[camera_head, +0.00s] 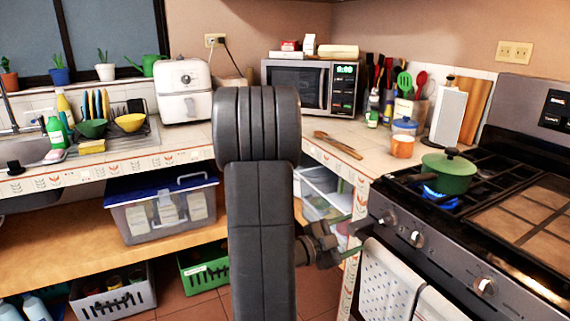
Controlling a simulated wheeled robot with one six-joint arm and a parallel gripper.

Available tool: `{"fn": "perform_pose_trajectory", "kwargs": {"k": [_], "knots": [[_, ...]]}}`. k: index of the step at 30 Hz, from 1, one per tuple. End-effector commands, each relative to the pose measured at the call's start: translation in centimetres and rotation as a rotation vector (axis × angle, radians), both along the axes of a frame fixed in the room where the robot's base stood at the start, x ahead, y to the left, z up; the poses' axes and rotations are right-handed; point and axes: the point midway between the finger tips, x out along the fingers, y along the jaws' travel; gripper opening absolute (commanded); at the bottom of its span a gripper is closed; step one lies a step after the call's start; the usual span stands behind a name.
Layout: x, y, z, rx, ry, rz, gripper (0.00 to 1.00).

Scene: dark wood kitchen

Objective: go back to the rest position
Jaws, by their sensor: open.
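My arm stands upright in the middle of the view and hides part of the counter and the shelf behind it. My gripper (346,236) shows low, just right of the arm, pointing right toward the stove front. Its two fingers are apart and nothing shows between them. A green lidded pot (449,174) sits over a lit blue flame on the stove (398,204), above and to the right of my gripper.
A spotted towel (388,283) hangs on the oven front, right of my gripper. A microwave (312,86), a white appliance (184,92) and wooden utensils (338,145) are on the counter. A lidded bin (162,213) sits on the shelf; crates (204,270) stand below.

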Motion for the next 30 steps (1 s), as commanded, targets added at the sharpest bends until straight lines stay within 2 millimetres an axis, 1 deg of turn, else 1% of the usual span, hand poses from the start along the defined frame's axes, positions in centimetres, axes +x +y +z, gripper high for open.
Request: {"fn": "perform_pose_trajectory", "kwargs": {"k": [1,12,18,24,30], "knots": [[0.3,-0.9,0.0,0.0,-0.001,-0.005,0.64],[2.7,-6.8,0.0,0.0,-0.002,-0.004,0.64],[3.9,-9.4,0.0,-0.001,-0.004,-0.002,0.64],[4.4,-10.6,0.1,-0.001,-0.001,0.0,0.64],[4.5,-10.7,0.1,-0.001,-0.002,0.0,0.64]]}}
